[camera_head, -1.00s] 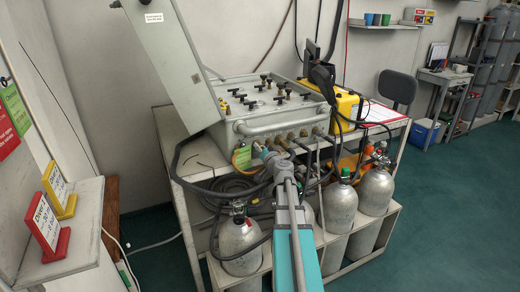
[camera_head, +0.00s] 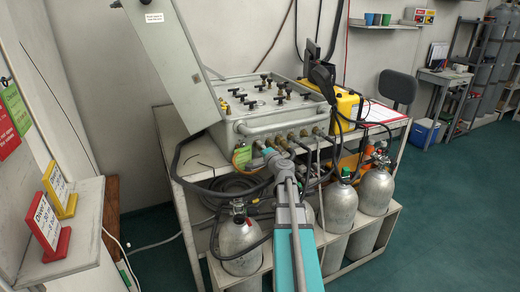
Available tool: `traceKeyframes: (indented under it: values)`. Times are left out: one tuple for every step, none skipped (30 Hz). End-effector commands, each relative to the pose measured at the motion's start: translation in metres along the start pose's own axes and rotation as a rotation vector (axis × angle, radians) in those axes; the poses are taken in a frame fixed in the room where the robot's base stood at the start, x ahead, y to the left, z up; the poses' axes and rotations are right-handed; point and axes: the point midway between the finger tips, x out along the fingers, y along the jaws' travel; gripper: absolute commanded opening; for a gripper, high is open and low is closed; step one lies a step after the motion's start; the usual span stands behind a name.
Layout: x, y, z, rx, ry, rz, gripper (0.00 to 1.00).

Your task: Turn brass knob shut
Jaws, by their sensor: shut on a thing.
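The grey air panel (camera_head: 262,103) stands on a table with its lid raised at the left. A row of brass fittings (camera_head: 305,134) runs along its front face, below a grey rail. My gripper (camera_head: 264,149) is at the left part of this row, against the front face. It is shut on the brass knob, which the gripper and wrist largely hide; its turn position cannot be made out. A green tag (camera_head: 243,155) hangs just left of the gripper.
Dark hoses hang from the front face around my arm. Grey cylinders (camera_head: 240,243) stand in a low rack below, left and right of my arm. A yellow case (camera_head: 347,108) sits right of the panel. The green floor at the right is clear.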

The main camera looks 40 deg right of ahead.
Motion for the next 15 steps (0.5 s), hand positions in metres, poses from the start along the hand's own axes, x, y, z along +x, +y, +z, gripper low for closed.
traceKeyframes:
  values:
    - [0.0013,-0.0002,-0.0004,0.018,0.0,0.0,0.0]
    - [0.0014,-0.0002,-0.0005,0.026,0.0,0.0,0.0]
    - [0.0013,-0.0002,-0.0005,0.035,0.0,0.0,0.0]
    - [0.0014,-0.0002,-0.0006,0.041,0.0,0.0,0.0]
    - [0.0014,-0.0002,-0.0007,0.046,0.0,0.0,0.0]
    - [0.0013,-0.0002,-0.0007,0.05,0.0,0.0,0.0]
    - [0.0013,-0.0002,-0.0007,0.052,0.0,0.0,0.0]
    - [0.0013,-0.0001,-0.0008,0.054,0.0,0.0,0.0]
    - [0.0013,-0.0001,-0.0009,0.055,0.0,0.0,0.0]
    - [0.0013,-0.0001,-0.0009,0.056,0.0,0.0,0.0]
    - [0.0013,-0.0001,-0.0009,0.056,0.0,0.0,0.0]
    - [0.0013,-0.0001,-0.001,0.056,0.0,0.0,0.0]
    - [0.0012,-0.0001,-0.001,0.056,0.0,0.0,0.0]
    - [0.0012,-0.0001,-0.001,0.056,0.0,0.0,0.0]
    - [0.0012,-0.0001,-0.0011,0.055,0.0,0.0,0.0]
